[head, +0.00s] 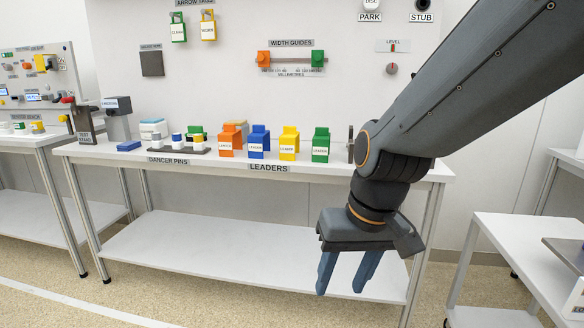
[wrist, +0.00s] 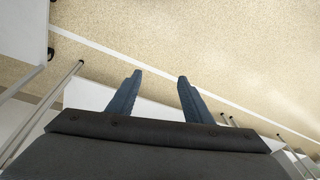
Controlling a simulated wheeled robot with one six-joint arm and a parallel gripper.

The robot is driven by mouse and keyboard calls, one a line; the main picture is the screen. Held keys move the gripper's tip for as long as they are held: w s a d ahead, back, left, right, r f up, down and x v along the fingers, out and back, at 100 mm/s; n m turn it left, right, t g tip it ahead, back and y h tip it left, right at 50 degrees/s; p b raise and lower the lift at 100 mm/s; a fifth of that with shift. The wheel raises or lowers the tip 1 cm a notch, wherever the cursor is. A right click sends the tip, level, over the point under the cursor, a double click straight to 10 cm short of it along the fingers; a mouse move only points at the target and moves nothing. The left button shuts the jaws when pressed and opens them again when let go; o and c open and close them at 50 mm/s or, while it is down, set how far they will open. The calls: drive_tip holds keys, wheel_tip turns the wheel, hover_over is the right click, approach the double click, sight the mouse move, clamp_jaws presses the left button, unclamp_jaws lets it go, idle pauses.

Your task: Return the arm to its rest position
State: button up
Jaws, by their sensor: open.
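My gripper (head: 340,285) hangs in front of the workbench in the head view, fingers pointing down, below the tabletop level. Its two blue fingers are apart with nothing between them. In the wrist view my gripper (wrist: 159,80) shows the same open fingers above the speckled floor (wrist: 230,55). My dark grey arm reaches in from the upper right of the head view and bends down at the wrist.
The white workbench (head: 340,169) carries orange, blue (head: 259,143), yellow (head: 289,145) and green (head: 321,146) leader blocks. Its lower shelf (head: 230,255) is bare. A smaller white table (head: 505,255) stands at right, another bench (head: 30,140) at left. Open floor lies in front.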

drive_tip(key=s+d+g+h+p, duration=0.1)
drive_tip(key=s+d+g+p, duration=0.1)
drive_tip(key=s, duration=0.6)
drive_tip(key=d+r+m+p, duration=0.1)
drive_tip(key=d+r+p, duration=0.7)
drive_tip(key=p, duration=0.6)
drive_tip(key=shift+d+m+h+p, duration=0.25)
drive_tip(key=shift+m+h+p, duration=0.05)
drive_tip(key=shift+m+h, duration=0.1)
drive_tip(key=shift+f, duration=0.1)
